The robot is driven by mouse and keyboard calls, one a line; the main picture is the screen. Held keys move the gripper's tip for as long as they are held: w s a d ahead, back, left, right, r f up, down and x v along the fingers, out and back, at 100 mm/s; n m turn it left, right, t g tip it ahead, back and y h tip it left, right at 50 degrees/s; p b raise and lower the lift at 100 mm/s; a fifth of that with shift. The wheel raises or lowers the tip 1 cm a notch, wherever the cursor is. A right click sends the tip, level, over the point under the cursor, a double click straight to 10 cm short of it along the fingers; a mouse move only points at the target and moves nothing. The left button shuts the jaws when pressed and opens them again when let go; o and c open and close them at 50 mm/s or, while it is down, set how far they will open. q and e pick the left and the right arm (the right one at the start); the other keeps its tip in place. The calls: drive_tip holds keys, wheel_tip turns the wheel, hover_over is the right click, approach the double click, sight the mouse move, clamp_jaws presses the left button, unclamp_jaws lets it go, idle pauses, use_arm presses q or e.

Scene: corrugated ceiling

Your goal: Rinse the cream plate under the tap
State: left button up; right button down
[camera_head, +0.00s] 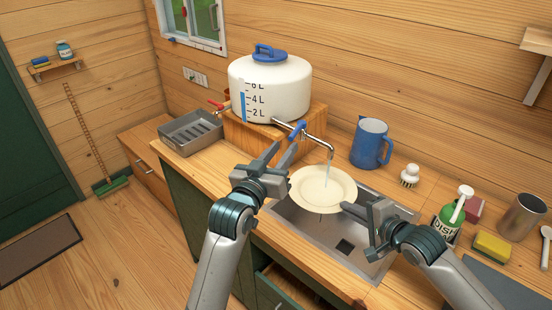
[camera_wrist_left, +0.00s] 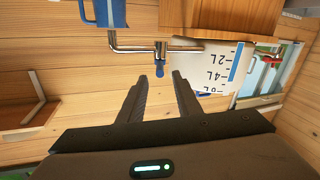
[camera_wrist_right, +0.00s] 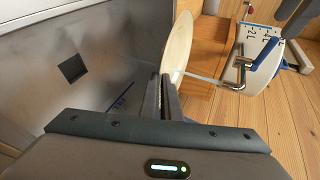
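The cream plate (camera_head: 318,190) is held over the steel sink, and its rim sits between the fingers of my right gripper (camera_head: 356,210). In the right wrist view the plate (camera_wrist_right: 179,45) is seen nearly edge-on, with the right fingertips (camera_wrist_right: 166,84) closed on it. The metal tap (camera_head: 318,145) is running, and a thin water stream (camera_head: 329,172) falls onto the plate. The stream (camera_wrist_right: 204,79) also shows in the right wrist view. My left gripper (camera_head: 283,151) is open and empty near the blue tap lever (camera_wrist_left: 159,70), which shows just beyond its fingertips (camera_wrist_left: 159,77).
The white water tank (camera_head: 270,92) stands on a wooden box behind the tap. A blue jug (camera_head: 369,144), brush (camera_head: 410,175), soap bottle (camera_head: 452,216), sponge (camera_head: 491,246) and metal cup (camera_head: 521,217) stand right of the sink (camera_head: 345,236). A grey tray (camera_head: 190,134) lies left.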

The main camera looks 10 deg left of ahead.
use_arm(q)
drive_tip(key=v, duration=0.3)
drive_tip(key=shift+s, duration=0.2)
clamp_jaws()
drive_tip(key=s+d+f+m+y, duration=0.1)
drive_tip(key=d+m, duration=0.3)
drive_tip(key=m, duration=0.5)
drive_tip(key=s+d+f+m+t+y, duration=0.1)
drive_tip(key=s+d+m+y, duration=0.1)
drive_tip(key=m, duration=0.8)
drive_tip(key=shift+s+d+m+t+y, duration=0.35)
drive_tip(key=shift+d+y, duration=0.25)
drive_tip(key=shift+d, duration=0.55)
